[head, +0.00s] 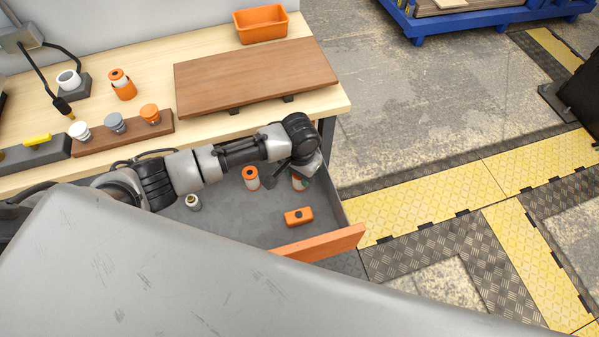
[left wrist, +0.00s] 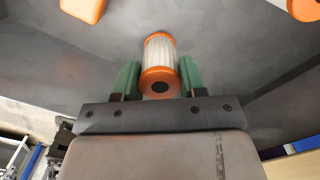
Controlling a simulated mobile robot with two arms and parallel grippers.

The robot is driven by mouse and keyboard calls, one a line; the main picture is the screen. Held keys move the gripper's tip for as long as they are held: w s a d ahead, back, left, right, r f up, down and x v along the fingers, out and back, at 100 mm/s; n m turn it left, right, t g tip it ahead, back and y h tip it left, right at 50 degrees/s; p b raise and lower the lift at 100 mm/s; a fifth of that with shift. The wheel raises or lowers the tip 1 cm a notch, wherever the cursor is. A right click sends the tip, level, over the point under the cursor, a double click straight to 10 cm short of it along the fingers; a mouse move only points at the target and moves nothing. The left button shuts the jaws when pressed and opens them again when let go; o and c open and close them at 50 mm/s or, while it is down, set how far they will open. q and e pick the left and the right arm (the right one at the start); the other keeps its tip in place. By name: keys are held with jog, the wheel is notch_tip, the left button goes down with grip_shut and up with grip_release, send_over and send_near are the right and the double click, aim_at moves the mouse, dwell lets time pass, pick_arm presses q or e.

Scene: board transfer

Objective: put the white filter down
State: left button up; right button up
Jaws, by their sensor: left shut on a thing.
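The white filter (left wrist: 160,55) has a pleated white body and orange end caps. In the left wrist view it sits between the green fingers of my left gripper (left wrist: 158,80), which is shut on it. In the head view my left gripper (head: 302,175) points down inside the open drawer (head: 318,243), near its right side. The filter (head: 298,184) is mostly hidden there by the gripper. I cannot tell whether it touches the drawer floor. My right gripper is not in view.
In the drawer are another orange-capped cylinder (head: 251,178), an orange block (head: 298,216) and a small grey-white piece (head: 193,202). Bare floor lies between them. Above, the table (head: 215,58) bears a brown board (head: 255,75), an orange bin (head: 261,24) and a holder with several knobs (head: 128,134).

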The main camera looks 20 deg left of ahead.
pick_arm(q)
jog(key=shift+f, duration=0.25)
jog(key=o, duration=0.9)
notch_tip(320, 180, up, 12)
jog(key=shift+r+p, duration=0.1)
jog(key=shift+p, duration=0.2)
jog(key=shift+s, duration=0.1)
